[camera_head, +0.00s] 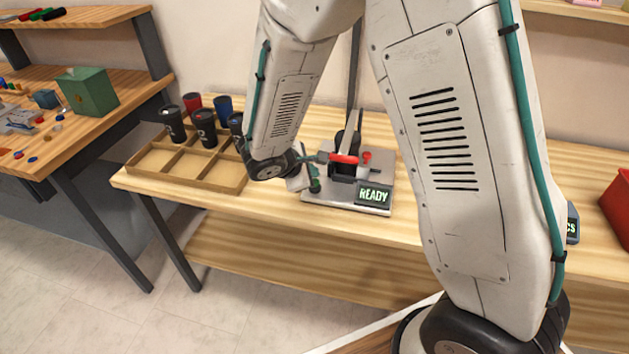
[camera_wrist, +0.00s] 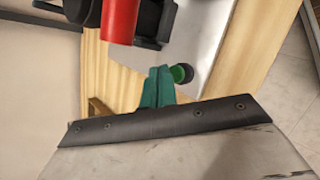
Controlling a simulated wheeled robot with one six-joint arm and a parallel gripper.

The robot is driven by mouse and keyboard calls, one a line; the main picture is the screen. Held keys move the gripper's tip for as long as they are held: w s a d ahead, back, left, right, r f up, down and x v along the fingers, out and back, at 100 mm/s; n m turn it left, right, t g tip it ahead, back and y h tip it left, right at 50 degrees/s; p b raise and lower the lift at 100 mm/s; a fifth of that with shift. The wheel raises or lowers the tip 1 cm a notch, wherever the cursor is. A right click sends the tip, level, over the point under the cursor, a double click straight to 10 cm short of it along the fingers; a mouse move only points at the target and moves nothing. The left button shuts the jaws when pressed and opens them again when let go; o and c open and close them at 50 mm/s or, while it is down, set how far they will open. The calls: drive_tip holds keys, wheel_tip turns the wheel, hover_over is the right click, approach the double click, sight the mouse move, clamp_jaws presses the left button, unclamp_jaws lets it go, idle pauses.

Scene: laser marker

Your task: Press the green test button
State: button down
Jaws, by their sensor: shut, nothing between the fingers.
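The laser marker (camera_head: 345,195) stands on the wooden bench, with a grey base plate and a display reading READY (camera_head: 374,195). The green test button (camera_head: 315,186) is at the front left of its base; in the wrist view the round green button (camera_wrist: 182,73) sits in a dark collar. My gripper (camera_wrist: 159,73) has teal fingers closed together with nothing between them. In the wrist view the fingertips appear just left of the button; whether they touch it cannot be told. In the head view my wrist partly hides this area.
A red handle (camera_head: 343,159) and a red button (camera_head: 367,156) are on the marker. A wooden divided tray (camera_head: 160,163) with several dark, red and blue cups stands to the left. A red bin (camera_head: 618,210) is at the far right. My arm covers much of the bench.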

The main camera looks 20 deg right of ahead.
drive_tip(key=shift+f, duration=0.35)
drive_tip(key=shift+f, duration=0.5)
idle(0.6)
drive_tip(key=shift+r, duration=0.95)
drive_tip(key=shift+r, duration=2.5)
